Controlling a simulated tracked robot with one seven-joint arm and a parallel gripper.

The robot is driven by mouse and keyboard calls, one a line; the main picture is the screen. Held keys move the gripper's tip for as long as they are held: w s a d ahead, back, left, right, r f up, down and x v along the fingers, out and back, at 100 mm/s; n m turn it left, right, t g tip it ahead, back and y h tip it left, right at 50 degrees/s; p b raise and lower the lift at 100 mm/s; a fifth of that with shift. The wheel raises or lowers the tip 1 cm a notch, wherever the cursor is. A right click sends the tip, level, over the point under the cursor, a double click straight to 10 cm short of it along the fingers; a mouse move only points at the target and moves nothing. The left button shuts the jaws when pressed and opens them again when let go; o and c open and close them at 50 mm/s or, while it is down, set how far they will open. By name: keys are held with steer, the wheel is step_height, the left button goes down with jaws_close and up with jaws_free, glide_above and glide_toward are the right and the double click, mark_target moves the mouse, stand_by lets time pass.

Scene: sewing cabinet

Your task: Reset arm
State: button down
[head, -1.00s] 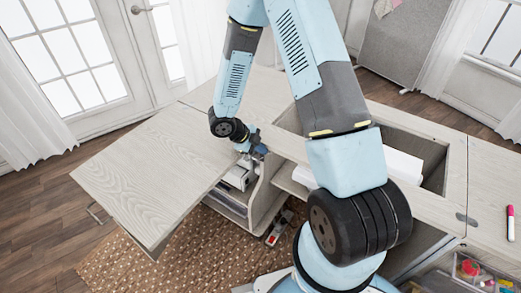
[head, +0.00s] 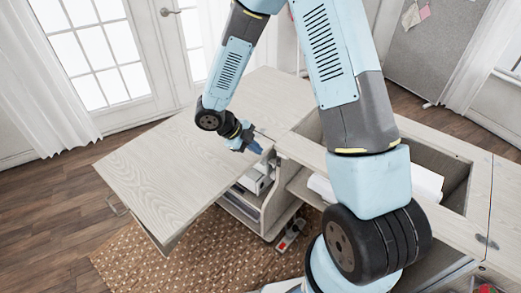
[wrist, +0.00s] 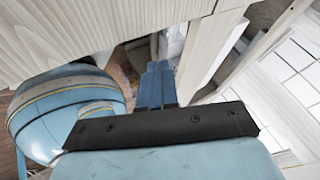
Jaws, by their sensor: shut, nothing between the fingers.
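My gripper (head: 254,147) is shut and empty. In the head view it is above the inner edge of the wooden leaf, near the opening of the sewing cabinet (head: 285,170). In the wrist view its blue fingers (wrist: 156,85) lie together, with pale wood panels around them. My arm is bent and covers part of the cabinet in the head view.
A wide wooden leaf (head: 165,165) reaches out to the left. White items (head: 255,180) sit on the shelves below the gripper. A white object (head: 425,180) lies in the open well at right. A patterned rug (head: 150,262) and a red-and-white item (head: 291,234) are on the floor.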

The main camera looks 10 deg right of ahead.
steer(key=s+d+r+m+y, duration=0.1)
steer(key=s+d+r+m, duration=0.15)
steer(key=r+m, duration=0.45)
steer(key=s+d+r+m, duration=0.1)
steer(key=d+r+m, duration=0.3)
steer(key=r+m, duration=0.35)
steer(key=s+d+r+m+y, duration=0.1)
steer(key=s+d+r+m, duration=0.15)
steer(key=r+m, duration=0.5)
steer(key=s+d+r+m+t+y, duration=0.2)
steer(key=s+r+m, duration=0.4)
steer(key=m, duration=0.5)
steer(key=s+d+r+m+t+y, duration=0.2)
steer(key=s+r+m, duration=0.4)
steer(key=m, duration=0.6)
steer(key=shift+s+r+t+y, duration=0.3)
steer(key=shift+r+t+y, duration=0.15)
steer(key=shift+t+y, duration=0.25)
